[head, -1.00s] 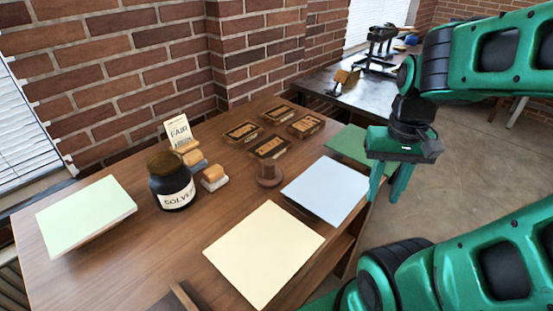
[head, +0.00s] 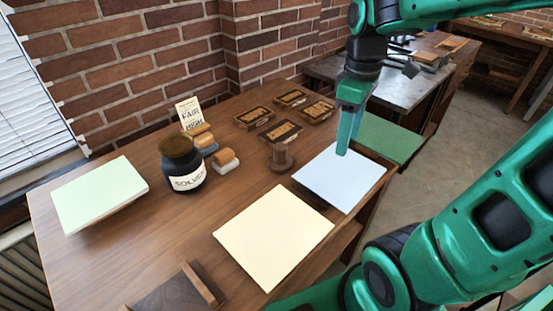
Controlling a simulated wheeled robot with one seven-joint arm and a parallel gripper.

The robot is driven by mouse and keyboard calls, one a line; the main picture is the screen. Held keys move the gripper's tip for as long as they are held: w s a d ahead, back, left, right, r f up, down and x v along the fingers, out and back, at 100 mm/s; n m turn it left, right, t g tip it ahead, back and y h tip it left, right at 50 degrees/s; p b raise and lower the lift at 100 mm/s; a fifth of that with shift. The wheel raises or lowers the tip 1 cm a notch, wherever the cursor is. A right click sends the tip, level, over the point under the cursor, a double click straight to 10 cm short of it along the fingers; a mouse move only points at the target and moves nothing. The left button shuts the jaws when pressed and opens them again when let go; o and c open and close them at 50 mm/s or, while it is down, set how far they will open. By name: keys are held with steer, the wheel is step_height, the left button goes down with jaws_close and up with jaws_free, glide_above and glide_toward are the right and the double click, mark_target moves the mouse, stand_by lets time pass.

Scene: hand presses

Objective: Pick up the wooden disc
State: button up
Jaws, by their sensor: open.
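The wooden disc (head: 280,163) is a round brown piece with a raised, spool-like middle. It lies on the wooden table just left of the pale blue sheet and below the block stamps. My gripper (head: 349,140) is to its right, above the pale blue sheet, with its green fingers pointing down. The gripper is open and empty, seen nearly edge-on, and it is clear of the disc.
Several lettered wooden blocks (head: 281,131) lie behind the disc. A dark solvent jar (head: 182,165) and two wooden-handled pieces (head: 226,160) are to its left. Pale blue (head: 335,182) and cream sheets (head: 272,235) lie to the right and in front.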

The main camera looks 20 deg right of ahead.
mark_target(280, 147)
steer(key=w+a+n, duration=0.3)
steer(key=a+n, duration=0.1)
steer(key=w+a+r+n, duration=0.1)
steer(key=w+a+n, duration=0.2)
steer(key=w+n, duration=0.1)
steer(key=w+a+n, duration=0.3)
steer(key=a+n, duration=0.1)
steer(key=n, duration=0.1)
steer(key=shift+w+a+r, duration=0.15)
steer(key=shift+a, duration=0.2)
steer(key=shift+w+a, duration=0.15)
steer(key=shift+a, duration=0.15)
steer(key=shift+a+f+n, duration=0.1)
steer(key=shift+f+n, duration=0.3)
step_height(280, 147, down, 4)
steer(key=shift+w+r, duration=0.1)
steer(key=shift+r, duration=0.1)
steer(key=shift+w+f, duration=0.15)
steer(key=shift+f, duration=1.45)
steer(key=shift+w+f, duration=0.1)
steer(key=shift+f, duration=1.5)
steer(key=shift+c, duration=0.4)
steer(key=c, duration=1)
